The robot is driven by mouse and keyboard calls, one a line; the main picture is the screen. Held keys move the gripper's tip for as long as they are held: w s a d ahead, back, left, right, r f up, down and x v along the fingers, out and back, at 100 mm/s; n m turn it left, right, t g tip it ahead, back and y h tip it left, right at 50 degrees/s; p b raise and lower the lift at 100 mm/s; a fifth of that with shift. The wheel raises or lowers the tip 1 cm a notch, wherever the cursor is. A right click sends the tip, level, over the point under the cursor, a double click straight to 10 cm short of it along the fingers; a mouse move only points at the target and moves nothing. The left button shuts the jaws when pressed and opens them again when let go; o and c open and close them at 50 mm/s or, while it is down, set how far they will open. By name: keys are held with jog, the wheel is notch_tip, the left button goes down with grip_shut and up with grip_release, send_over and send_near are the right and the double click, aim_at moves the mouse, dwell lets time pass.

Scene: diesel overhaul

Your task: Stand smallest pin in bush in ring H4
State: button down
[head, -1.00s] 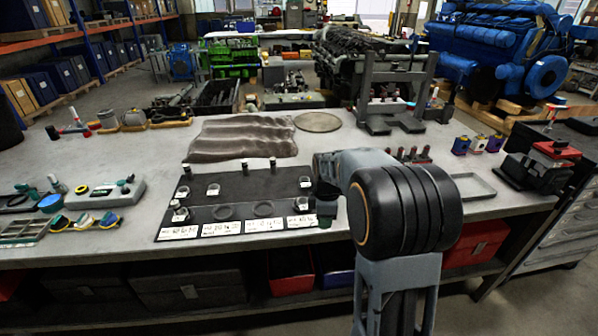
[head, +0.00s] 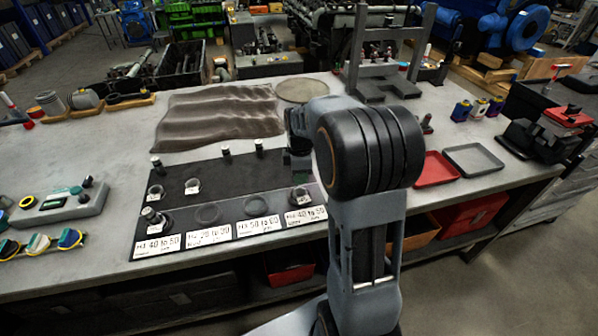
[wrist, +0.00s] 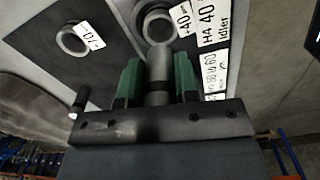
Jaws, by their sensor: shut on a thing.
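My gripper (wrist: 158,82) is shut on a grey cylindrical pin (wrist: 159,64), held between green fingers. In the wrist view the pin's far end overlaps the near edge of the bush in ring H4 (wrist: 155,22); I cannot tell whether they touch. The H4 label (wrist: 207,40) lies beside that ring. In the head view, ring H4 with its bush (head: 299,195) is at the right end of the label row, and my gripper (head: 298,145) is just behind it, mostly hidden by my arm. Other pins stand at the board's back (head: 226,151) and left (head: 157,166).
Another tagged bush (wrist: 73,39) and a standing pin (wrist: 82,98) are close by in the wrist view. A red tray (head: 436,168) and grey tray (head: 474,159) lie right.

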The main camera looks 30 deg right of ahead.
aim_at(300, 188)
jog(key=shift+f+b, duration=2.3)
jog(key=shift+f, duration=0.85)
jog(key=shift+s+a+f, duration=0.1)
jog(key=shift+s+f, duration=0.2)
jog(key=shift+f, duration=0.25)
jog(key=shift+f+b, duration=0.15)
jog(key=shift+b, duration=0.25)
jog(key=c, duration=0.8)
grip_release()
jog(key=shift+f, duration=0.1)
jog(key=shift+t, duration=0.3)
jog(key=r, duration=1.6)
jog(key=shift+w+p, duration=0.25)
jog(key=shift+p, duration=0.05)
